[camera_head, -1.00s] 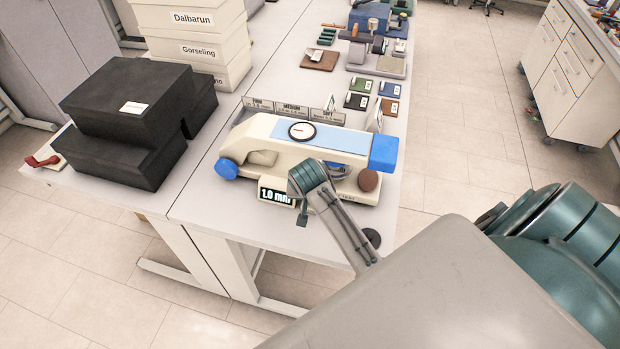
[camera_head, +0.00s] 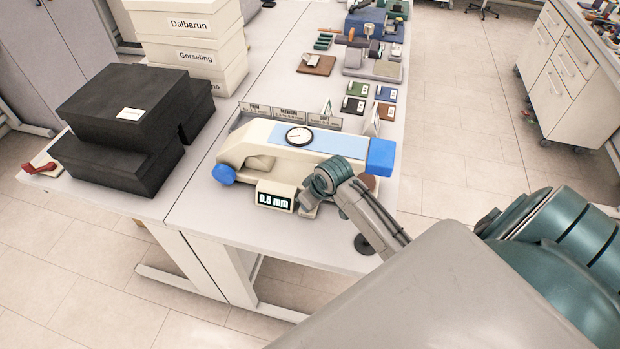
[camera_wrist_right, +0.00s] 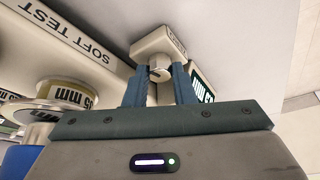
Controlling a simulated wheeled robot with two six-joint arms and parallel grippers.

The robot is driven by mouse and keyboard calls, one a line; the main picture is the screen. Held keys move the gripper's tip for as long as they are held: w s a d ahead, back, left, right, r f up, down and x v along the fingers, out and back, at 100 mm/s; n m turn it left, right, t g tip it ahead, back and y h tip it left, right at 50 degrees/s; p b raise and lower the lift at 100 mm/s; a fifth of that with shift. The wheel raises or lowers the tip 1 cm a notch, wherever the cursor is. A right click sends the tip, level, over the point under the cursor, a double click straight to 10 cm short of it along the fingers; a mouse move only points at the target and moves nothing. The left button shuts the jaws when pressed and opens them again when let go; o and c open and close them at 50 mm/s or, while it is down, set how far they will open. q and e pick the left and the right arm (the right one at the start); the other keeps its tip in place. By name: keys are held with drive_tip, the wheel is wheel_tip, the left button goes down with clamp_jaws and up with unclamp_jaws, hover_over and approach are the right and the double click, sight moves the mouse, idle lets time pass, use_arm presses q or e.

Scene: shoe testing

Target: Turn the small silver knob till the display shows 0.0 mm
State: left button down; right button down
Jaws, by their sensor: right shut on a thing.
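The testing machine is cream-coloured with a light blue top plate (camera_head: 325,140) and stands on the table. My right gripper (camera_wrist_right: 158,82) comes in from the right, beside the display. In the head view the wrist hides the knob. My left gripper is in neither view.
A round dial (camera_head: 299,136) sits on the machine, with blue ends (camera_head: 381,157) at both sides. Black boxes (camera_head: 125,115) stand at the left and cream boxes (camera_head: 193,50) behind. Sample cards (camera_head: 354,105) lie at the back right. A strip of bare table runs in front.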

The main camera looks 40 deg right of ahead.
drive_tip(key=shift+n, duration=0.6)
drive_tip(key=shift+y, duration=0.3)
drive_tip(key=c, duration=1.5)
unclamp_jaws()
drive_tip(key=shift+w, duration=0.1)
drive_tip(key=b+v, duration=0.3)
drive_tip(key=v, duration=0.7)
drive_tip(key=shift+r, duration=0.45)
